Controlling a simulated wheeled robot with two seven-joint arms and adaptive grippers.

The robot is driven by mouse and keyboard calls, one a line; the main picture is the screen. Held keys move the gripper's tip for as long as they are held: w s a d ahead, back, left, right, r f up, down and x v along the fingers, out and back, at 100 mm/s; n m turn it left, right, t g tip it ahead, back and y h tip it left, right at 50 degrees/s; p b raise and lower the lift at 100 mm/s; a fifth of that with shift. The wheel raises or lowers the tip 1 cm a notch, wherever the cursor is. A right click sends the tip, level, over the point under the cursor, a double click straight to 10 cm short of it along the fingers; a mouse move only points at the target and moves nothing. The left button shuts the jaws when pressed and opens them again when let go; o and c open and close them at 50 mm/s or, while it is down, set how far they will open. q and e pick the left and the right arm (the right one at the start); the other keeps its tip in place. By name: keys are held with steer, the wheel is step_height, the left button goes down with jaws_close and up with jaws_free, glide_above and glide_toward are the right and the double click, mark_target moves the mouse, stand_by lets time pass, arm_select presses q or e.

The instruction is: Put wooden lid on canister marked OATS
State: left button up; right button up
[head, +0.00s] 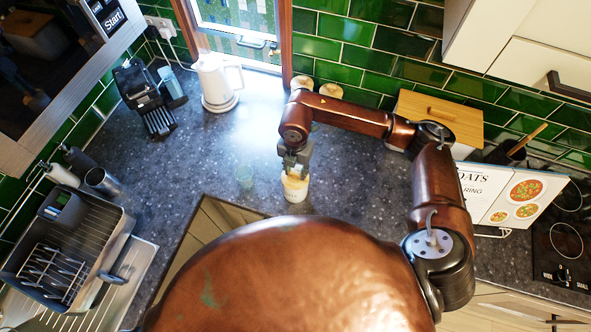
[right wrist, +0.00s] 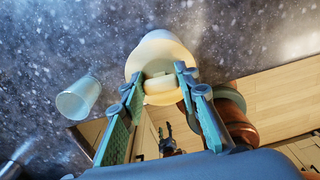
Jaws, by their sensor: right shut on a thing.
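A small white canister (head: 295,192) stands upright on the dark counter near its front edge; its label is too small to read. A pale wooden lid (head: 292,179) is at its mouth, below my right gripper (head: 293,168). The right wrist view shows the pale lid (right wrist: 160,92) between the fingers of my right gripper (right wrist: 157,80), with the rounded cream canister (right wrist: 160,48) just beyond. The gripper is shut on the lid. Whether the lid is fully seated or slightly raised is hard to tell. My left gripper is not in view.
A clear tumbler (head: 244,176) stands left of the canister, also in the right wrist view (right wrist: 78,98). Two lidded canisters (head: 316,87) stand by the back wall. A white kettle (head: 216,84), bread box (head: 440,112) and recipe stand (head: 500,190) lie farther out. Counter between is clear.

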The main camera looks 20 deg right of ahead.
steer(key=o, duration=1.3)
steer(key=shift+c, duration=0.2)
step_height(320, 180, up, 12)
steer(key=shift+a+f, duration=0.1)
